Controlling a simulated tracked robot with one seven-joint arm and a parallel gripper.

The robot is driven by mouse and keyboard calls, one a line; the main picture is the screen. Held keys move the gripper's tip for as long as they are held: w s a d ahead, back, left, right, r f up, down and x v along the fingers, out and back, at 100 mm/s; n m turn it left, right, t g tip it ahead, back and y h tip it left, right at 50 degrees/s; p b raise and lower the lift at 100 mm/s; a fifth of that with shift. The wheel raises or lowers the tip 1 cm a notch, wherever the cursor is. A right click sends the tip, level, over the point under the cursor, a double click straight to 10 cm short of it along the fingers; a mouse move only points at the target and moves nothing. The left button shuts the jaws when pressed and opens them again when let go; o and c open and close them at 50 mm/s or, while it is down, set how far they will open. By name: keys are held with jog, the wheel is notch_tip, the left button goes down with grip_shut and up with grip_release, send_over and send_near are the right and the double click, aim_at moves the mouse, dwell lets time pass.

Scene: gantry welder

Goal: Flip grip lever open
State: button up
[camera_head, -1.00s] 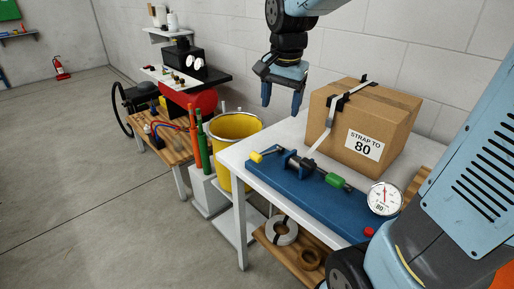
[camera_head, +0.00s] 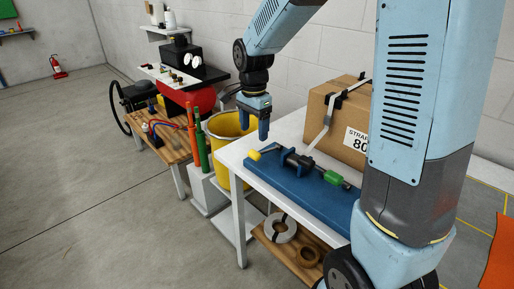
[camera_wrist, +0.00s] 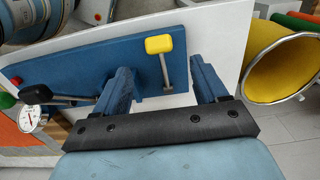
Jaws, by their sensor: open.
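The strapping tool has a blue base (camera_head: 305,193) on the white table. A short lever with a yellow knob (camera_head: 255,155) is at its left end, and a green handle (camera_head: 333,177) is to the right; I cannot tell which is called the grip lever. My gripper (camera_head: 254,134) is open and empty, pointing down just above the yellow knob. In the wrist view, the yellow knob (camera_wrist: 159,44) and its metal rod show between my two spread fingers (camera_wrist: 161,70), apart from both. The dial gauge (camera_wrist: 36,121) shows there but is hidden behind my arm in the head view.
A cardboard box (camera_head: 342,140) with a strap stands behind the tool. A yellow bucket (camera_head: 222,126) is left of the table, also close by in the wrist view (camera_wrist: 280,68). Green and orange cylinders (camera_head: 200,140) stand beside it.

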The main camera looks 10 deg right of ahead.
aim_at(254, 151)
notch_tip(254, 151, down, 8)
jog(key=shift+r, duration=0.15)
jog(key=shift+c, duration=0.2)
